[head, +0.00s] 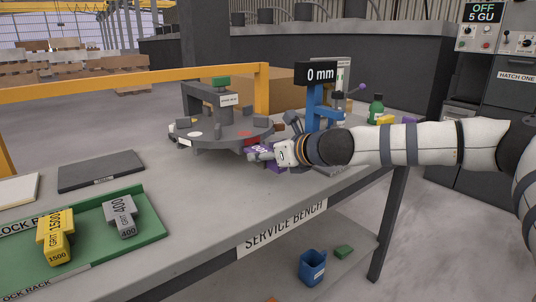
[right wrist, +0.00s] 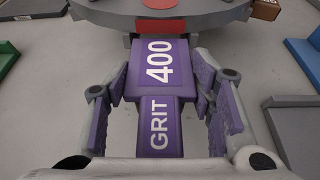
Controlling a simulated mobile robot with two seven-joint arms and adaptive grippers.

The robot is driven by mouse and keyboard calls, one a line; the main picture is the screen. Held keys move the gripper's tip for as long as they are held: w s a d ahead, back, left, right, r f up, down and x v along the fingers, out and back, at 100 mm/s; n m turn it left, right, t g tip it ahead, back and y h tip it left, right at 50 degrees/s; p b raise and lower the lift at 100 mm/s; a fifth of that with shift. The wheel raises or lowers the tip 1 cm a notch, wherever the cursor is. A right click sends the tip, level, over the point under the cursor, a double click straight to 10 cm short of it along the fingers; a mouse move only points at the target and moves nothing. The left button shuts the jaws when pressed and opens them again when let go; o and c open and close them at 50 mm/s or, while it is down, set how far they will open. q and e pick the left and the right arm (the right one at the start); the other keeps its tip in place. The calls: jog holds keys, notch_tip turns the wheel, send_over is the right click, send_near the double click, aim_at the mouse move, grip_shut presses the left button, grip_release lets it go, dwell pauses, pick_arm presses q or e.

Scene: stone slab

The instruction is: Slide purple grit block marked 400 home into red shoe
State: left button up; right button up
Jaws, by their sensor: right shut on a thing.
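The purple block (right wrist: 155,95), marked GRIT 400, lies lengthwise between the fingers of my right gripper (right wrist: 160,100), which is shut on it. In the head view the block (head: 260,151) shows partly beside the right gripper (head: 268,153), at the near right rim of the round grey turntable (head: 215,137). The red shoe (right wrist: 158,25) is at the turntable's rim, straight ahead of the block's far end. Whether the block's end is inside the shoe or just at its mouth, I cannot tell. My left gripper is not in view.
A green rack (head: 150,232) at the front left holds a yellow 1500 block (head: 55,235) and a grey 400 block (head: 121,215). A blue stand (head: 316,105) with a "0 mm" display rises behind my right wrist. The bench middle is clear.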

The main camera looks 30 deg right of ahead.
aim_at(258, 148)
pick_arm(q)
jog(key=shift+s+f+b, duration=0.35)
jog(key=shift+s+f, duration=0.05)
pick_arm(e)
jog(key=shift+w+a+r, duration=0.1)
jog(key=shift+w, duration=1.55)
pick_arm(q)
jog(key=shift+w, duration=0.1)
pick_arm(e)
jog(key=shift+s, duration=0.1)
jog(key=shift+s+r, duration=0.1)
jog(key=shift+s, duration=0.05)
jog(key=shift+s+r+p, duration=0.1)
jog(key=shift+s+p, duration=0.5)
jog(key=shift+s, duration=1.05)
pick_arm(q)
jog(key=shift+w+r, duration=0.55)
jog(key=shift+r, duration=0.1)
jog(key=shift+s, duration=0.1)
pick_arm(e)
jog(key=shift+s, duration=0.1)
